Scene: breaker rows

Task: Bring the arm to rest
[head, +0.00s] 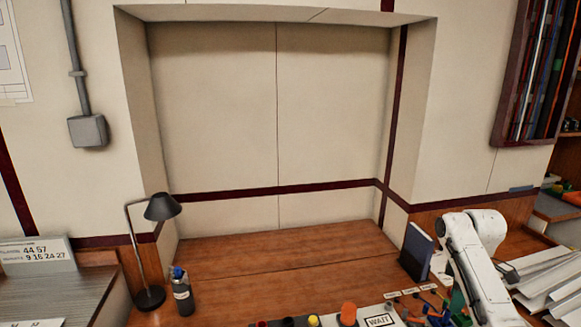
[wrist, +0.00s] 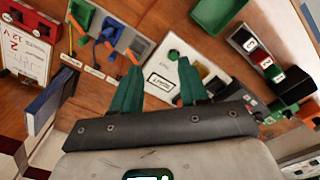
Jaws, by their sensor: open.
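My gripper (wrist: 158,82) shows in the wrist view with its two green fingers apart and nothing between them. Beyond the fingertips is a white panel with a framed WAIT label (wrist: 162,79). In the head view my white arm (head: 473,250) is at the lower right, bent and reaching down past the bottom edge. The WAIT label (head: 380,321) also shows there, left of the arm. I cannot make out the gripper in the head view.
A dark blue binder (head: 416,252) stands close to my arm. A lamp (head: 160,207) and pen cup (head: 181,294) stand left; the mid-desk is clear.

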